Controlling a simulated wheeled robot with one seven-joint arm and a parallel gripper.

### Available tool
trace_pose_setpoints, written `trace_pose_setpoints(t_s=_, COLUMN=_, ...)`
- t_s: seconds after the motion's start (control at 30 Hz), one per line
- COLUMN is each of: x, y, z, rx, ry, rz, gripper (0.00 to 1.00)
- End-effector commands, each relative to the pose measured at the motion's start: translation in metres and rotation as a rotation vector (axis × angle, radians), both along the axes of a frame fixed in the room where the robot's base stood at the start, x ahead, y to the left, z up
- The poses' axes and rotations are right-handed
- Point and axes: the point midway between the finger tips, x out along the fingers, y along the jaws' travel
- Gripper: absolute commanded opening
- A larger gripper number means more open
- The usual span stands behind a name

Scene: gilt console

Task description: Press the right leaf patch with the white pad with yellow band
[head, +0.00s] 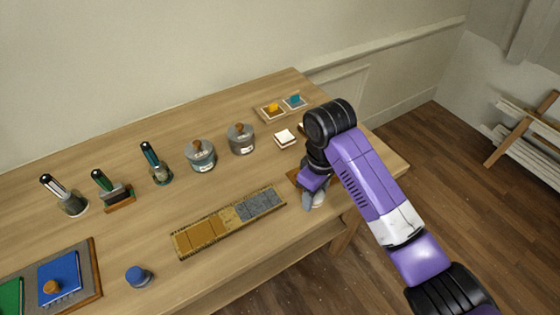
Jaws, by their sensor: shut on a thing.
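A long ornate strip (230,242) lies on the table, with orange patches on its left and grey-blue leaf patches on its right. The rightmost leaf patch (271,199) is bare, with nothing on it. My gripper (314,203) is just right of the strip's right end, pointing down near the table's front edge. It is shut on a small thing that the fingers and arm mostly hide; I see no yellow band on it.
Two grey lidded jars (201,158) (241,141) and several upright tools stand behind the strip. A blue knob (139,275) is at front left, near a board (92,265).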

Motion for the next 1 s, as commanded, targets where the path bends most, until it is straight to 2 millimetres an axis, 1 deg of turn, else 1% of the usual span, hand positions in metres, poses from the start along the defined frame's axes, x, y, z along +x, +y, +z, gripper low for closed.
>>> trace_pose_setpoints(t_s=0.03, x=0.008, y=0.017, z=0.016, rx=-0.005, ry=-0.003, rz=0.139, gripper=0.03)
trace_pose_setpoints(t_s=0.2, x=0.023, y=0.063, z=0.048, rx=-0.005, ry=-0.002, rz=0.62, gripper=0.03)
trace_pose_setpoints(t_s=0.4, x=0.03, y=0.102, z=0.075, rx=-0.004, ry=0.0, rz=1.146, gripper=0.03)
trace_pose_setpoints(t_s=0.5, x=0.03, y=0.114, z=0.083, rx=-0.003, ry=0.002, rz=1.395, gripper=0.03)
trace_pose_setpoints(t_s=0.57, x=0.031, y=0.117, z=0.084, rx=-0.003, ry=0.002, rz=1.531, gripper=0.03)
trace_pose_setpoints(t_s=0.7, x=0.026, y=0.118, z=0.077, rx=0.0, ry=0.002, rz=1.802, gripper=0.03)
trace_pose_setpoints(t_s=0.83, x=0.023, y=0.121, z=0.075, rx=-0.001, ry=0.001, rz=1.971, gripper=0.03)
trace_pose_setpoints(t_s=1.0, x=0.023, y=0.121, z=0.074, rx=-0.001, ry=0.002, rz=2.059, gripper=0.03)
